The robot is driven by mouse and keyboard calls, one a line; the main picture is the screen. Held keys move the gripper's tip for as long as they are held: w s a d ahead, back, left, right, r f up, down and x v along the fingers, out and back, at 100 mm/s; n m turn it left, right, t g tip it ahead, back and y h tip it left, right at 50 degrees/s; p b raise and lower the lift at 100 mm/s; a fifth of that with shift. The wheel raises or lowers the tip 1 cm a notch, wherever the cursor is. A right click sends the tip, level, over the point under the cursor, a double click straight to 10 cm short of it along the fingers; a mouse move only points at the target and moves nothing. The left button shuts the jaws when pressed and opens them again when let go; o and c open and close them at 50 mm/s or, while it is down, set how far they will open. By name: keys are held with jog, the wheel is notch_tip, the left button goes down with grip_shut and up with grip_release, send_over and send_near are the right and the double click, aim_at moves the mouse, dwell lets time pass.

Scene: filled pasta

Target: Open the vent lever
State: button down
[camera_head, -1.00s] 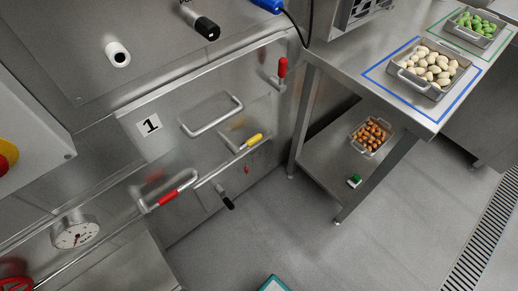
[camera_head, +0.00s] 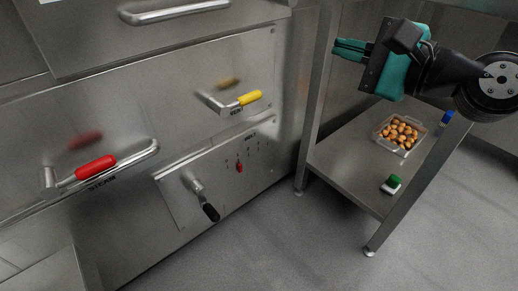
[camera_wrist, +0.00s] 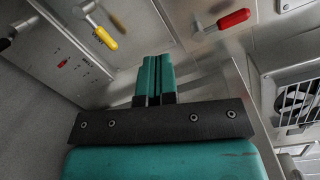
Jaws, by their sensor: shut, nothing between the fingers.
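A lever with a yellow handle (camera_head: 250,98) is mounted on the steel front panel, with a small label under it that I cannot read for sure. A lever with a red handle (camera_head: 96,167), labelled STEAM, is to its lower left. A lever with a black handle (camera_head: 211,212) is on the plate below. My gripper (camera_head: 349,49) is shut and empty, to the right of and above the yellow lever and apart from it. In the wrist view the yellow handle (camera_wrist: 106,38) is left of my shut fingers (camera_wrist: 155,75), and another red handle (camera_wrist: 234,18) is to the right.
A steel table leg (camera_head: 312,120) stands right of the panel. The low shelf (camera_head: 345,175) holds a tray of brown pieces (camera_head: 398,137) and a small green-and-white item (camera_head: 391,184). A bar handle (camera_head: 175,13) juts out above the levers. Floor in front is clear.

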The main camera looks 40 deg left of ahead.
jog(key=a+f+m+t+y+b, duration=0.1)
jog(key=a+f+m+y+b, duration=0.2)
jog(key=f+b, duration=0.8)
jog(key=a+f+m+t+y+b, duration=0.2)
jog(key=a+f+m+y+b, duration=0.2)
jog(key=f+m+b, duration=0.7)
notch_tip(320, 180, down, 8)
jog(key=a+m, duration=0.1)
jog(key=a, duration=0.1)
jog(key=shift+s+a, duration=0.25)
jog(key=shift+a, duration=0.1)
jog(key=shift+w+r, duration=0.1)
jog(key=shift+r, duration=0.15)
